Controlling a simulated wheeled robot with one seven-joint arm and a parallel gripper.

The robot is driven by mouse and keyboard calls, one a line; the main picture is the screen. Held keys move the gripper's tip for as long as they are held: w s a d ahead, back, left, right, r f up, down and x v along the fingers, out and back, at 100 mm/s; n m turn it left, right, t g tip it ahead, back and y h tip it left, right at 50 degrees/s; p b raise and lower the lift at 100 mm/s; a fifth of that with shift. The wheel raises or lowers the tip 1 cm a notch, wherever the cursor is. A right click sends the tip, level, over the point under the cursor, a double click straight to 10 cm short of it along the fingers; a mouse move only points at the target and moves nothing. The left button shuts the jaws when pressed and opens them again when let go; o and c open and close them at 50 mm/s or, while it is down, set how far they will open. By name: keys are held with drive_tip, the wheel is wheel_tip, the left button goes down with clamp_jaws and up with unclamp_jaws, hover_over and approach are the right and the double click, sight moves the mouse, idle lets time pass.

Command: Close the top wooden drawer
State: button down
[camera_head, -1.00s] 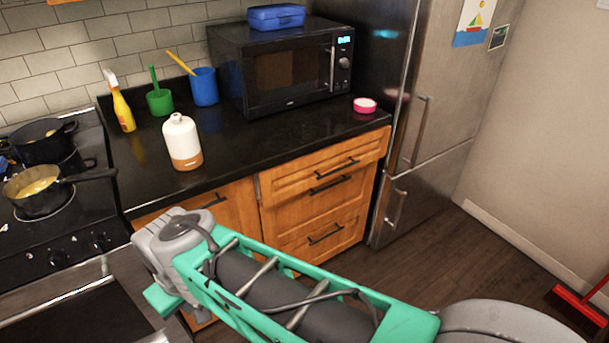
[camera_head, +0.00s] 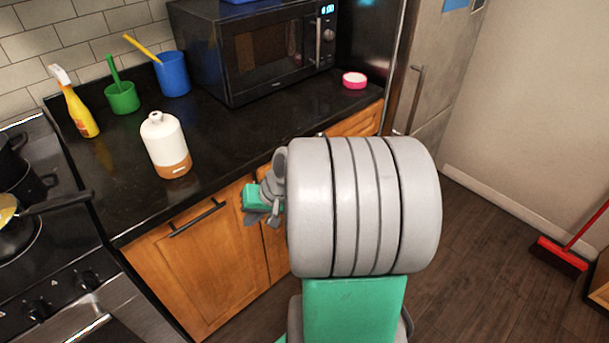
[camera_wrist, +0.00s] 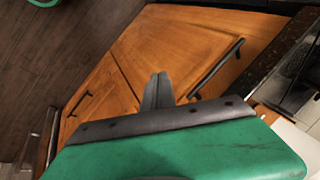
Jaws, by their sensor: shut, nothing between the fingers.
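The top wooden drawer (camera_head: 358,122) sits under the black counter, right of a cabinet door. In the head view only its upper right part shows; my arm hides its handle and most of the drawer stack, so how far it stands out cannot be judged. My gripper (camera_head: 251,205) is in front of the wooden fronts, near the upper right corner of the cabinet door. In the wrist view my gripper (camera_wrist: 157,88) is shut and empty, with orange wooden fronts and a dark bar handle (camera_wrist: 218,68) beyond it. I cannot tell whether the fingers touch the wood.
The cabinet door (camera_head: 195,260) is left of my gripper. A white and brown bottle (camera_head: 166,146) stands on the counter near its edge. A microwave (camera_head: 255,45) and pink round container (camera_head: 354,80) are behind. Open floor (camera_head: 480,270) lies right, with a red broom (camera_head: 562,252).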

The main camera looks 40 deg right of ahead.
drive_tip(key=s+d+f+m+t+h+b, duration=0.1)
drive_tip(key=s+d+m+t+h, duration=0.15)
drive_tip(key=d+m+t, duration=0.65)
drive_tip(key=s+d+f+m+t+h+b, duration=0.1)
drive_tip(key=s+d+f+m, duration=0.15)
drive_tip(key=d, duration=1.35)
drive_tip(key=r+p+x, duration=0.1)
drive_tip(key=x, duration=1.2)
drive_tip(key=shift+w+a+r+m, duration=0.25)
drive_tip(key=shift+a+m, duration=0.1)
drive_tip(key=shift+a, duration=0.2)
drive_tip(key=shift+y, duration=0.25)
drive_tip(key=w, duration=0.3)
drive_tip(key=shift+w+g, duration=0.3)
drive_tip(key=shift+w, duration=0.05)
drive_tip(key=shift+w+b, duration=0.3)
drive_tip(key=shift+r, duration=0.2)
